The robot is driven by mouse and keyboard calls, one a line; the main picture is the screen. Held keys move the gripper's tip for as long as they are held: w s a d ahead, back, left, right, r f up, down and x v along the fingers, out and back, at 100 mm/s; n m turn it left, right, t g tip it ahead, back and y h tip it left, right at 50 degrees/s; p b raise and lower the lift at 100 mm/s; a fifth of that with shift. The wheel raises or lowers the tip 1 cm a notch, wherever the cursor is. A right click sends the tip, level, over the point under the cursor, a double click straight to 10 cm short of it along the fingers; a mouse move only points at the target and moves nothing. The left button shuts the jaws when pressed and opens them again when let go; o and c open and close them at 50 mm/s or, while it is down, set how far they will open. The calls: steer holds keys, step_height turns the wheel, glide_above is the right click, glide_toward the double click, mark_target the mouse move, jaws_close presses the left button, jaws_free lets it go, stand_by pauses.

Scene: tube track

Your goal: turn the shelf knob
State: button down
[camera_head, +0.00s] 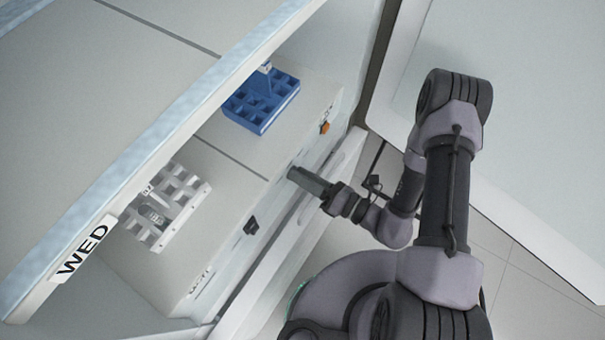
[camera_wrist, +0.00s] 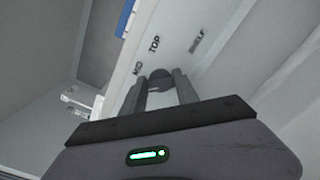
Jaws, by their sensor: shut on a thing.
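The shelf knob (camera_wrist: 159,75) is a dark grey, rounded knob on the pale front panel in the wrist view. The words MID and TOP are printed just beyond it, and SHELF to their right. My gripper (camera_wrist: 161,84) has one finger on each side of the knob and is shut on it. In the head view my gripper (camera_head: 293,174) reaches the cabinet's front face from the right, and its fingers hide the knob there.
A blue rack (camera_head: 262,102) and a white rack (camera_head: 168,208) stand on the cabinet's surface. The front face also carries an orange part (camera_head: 325,128) and a black part (camera_head: 251,225). An edge labelled WED (camera_head: 84,249) overhangs at the left. A pale panel (camera_head: 520,110) lies at the right.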

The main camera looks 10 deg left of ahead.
steer(key=shift+f+m+p, duration=0.15)
steer(key=shift+m+p, duration=0.75)
steer(key=shift+m, duration=3.2)
steer(key=c, duration=0.9)
jaws_free()
